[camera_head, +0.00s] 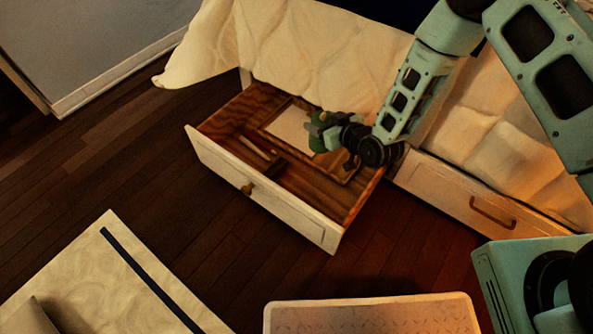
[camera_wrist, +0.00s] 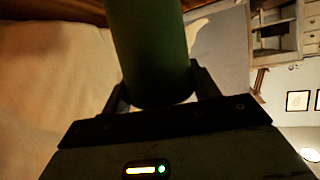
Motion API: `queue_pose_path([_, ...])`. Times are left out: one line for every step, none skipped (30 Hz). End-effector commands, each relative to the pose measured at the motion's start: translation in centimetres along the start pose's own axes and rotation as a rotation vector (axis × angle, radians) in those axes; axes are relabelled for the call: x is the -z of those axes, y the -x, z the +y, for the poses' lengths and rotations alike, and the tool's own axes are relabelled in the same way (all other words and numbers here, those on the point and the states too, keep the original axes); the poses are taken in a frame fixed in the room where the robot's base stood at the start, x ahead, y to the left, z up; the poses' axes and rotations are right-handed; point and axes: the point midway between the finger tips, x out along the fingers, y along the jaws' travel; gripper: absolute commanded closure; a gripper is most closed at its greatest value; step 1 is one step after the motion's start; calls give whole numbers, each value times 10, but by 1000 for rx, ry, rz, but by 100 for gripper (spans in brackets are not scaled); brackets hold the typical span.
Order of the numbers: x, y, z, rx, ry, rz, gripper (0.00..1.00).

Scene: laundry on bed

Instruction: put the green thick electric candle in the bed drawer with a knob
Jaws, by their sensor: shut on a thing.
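The green thick candle (camera_wrist: 148,45) is between the two fingers of my gripper (camera_wrist: 155,92) in the wrist view. In the head view the candle (camera_head: 316,139) is small and partly hidden by my gripper (camera_head: 328,130). My gripper is shut on it, over the right inner part of the open bed drawer (camera_head: 262,208). This drawer has a round knob on its white front. I cannot tell whether the candle touches the drawer's bottom.
A flat framed item (camera_head: 290,130) and a dark brush-like thing (camera_head: 268,160) with a reddish part lie in the drawer. A shut drawer (camera_head: 470,203) with a bar handle is at right. The bed's quilt (camera_head: 300,50) hangs behind. Dark floor (camera_head: 130,165) is clear at left.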

Motion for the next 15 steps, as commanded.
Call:
queue_pose_path([-28,-18,-11,27,13,1,66])
queue_pose_path([-36,-24,-17,42,21,1,66])
queue_pose_path([-47,-33,-26,63,32,0,66])
queue_pose_path([-54,-39,-31,77,39,-1,66])
queue_pose_path([-62,-45,-37,91,46,-1,66])
queue_pose_path([-71,-52,-45,109,56,-2,66])
queue_pose_path([-77,-57,-50,122,63,-2,66])
queue_pose_path([-83,-61,-55,133,69,-2,66])
queue_pose_path([-90,-66,-61,148,77,-3,66])
queue_pose_path([-94,-70,-65,157,82,-3,66])
queue_pose_path([-98,-73,-68,165,87,-2,66])
queue_pose_path([-102,-76,-72,175,93,-3,66])
queue_pose_path([-105,-78,-75,182,97,-4,66])
queue_pose_path([-108,-80,-78,188,100,-4,66])
queue_pose_path([-110,-82,-80,193,103,-5,66])
